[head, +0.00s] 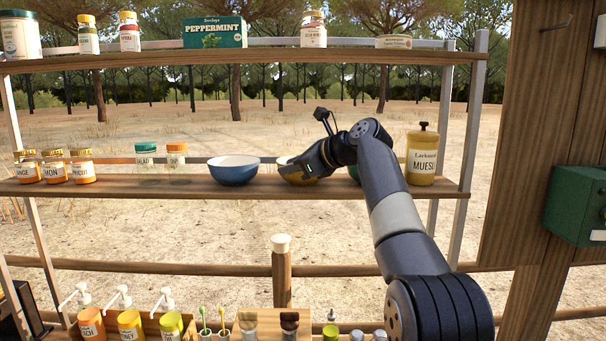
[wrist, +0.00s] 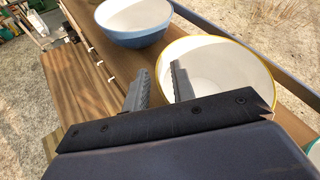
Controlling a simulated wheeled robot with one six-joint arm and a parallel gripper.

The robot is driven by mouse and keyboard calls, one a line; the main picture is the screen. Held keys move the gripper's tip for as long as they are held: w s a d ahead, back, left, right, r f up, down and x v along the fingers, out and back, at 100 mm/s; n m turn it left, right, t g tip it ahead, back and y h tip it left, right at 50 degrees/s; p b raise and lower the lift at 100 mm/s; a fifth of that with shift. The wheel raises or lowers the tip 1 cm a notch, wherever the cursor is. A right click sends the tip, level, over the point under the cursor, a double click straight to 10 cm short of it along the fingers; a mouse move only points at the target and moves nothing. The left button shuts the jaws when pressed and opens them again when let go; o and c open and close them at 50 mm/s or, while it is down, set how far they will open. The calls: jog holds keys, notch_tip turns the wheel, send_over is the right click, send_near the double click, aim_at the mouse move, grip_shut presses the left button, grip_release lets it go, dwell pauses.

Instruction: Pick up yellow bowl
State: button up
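The yellow bowl, white inside with a yellow rim, stands upright on the middle wooden shelf. In the wrist view the bowl (wrist: 225,68) fills the right side; in the head view the bowl (head: 298,182) is mostly hidden behind my gripper (head: 300,168). My gripper (wrist: 161,72) is open. In the wrist view one finger is outside the bowl's near left rim and the other reaches over the inside, so the rim seems to lie between them. I cannot tell whether either finger touches the bowl.
A blue bowl (head: 233,171) stands close to the left. Several jars stand further left. The upper shelf (head: 260,56) runs above, with a peppermint box (head: 214,32).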

grip_shut()
jog(key=shift+r, duration=0.15)
dwell(0.4)
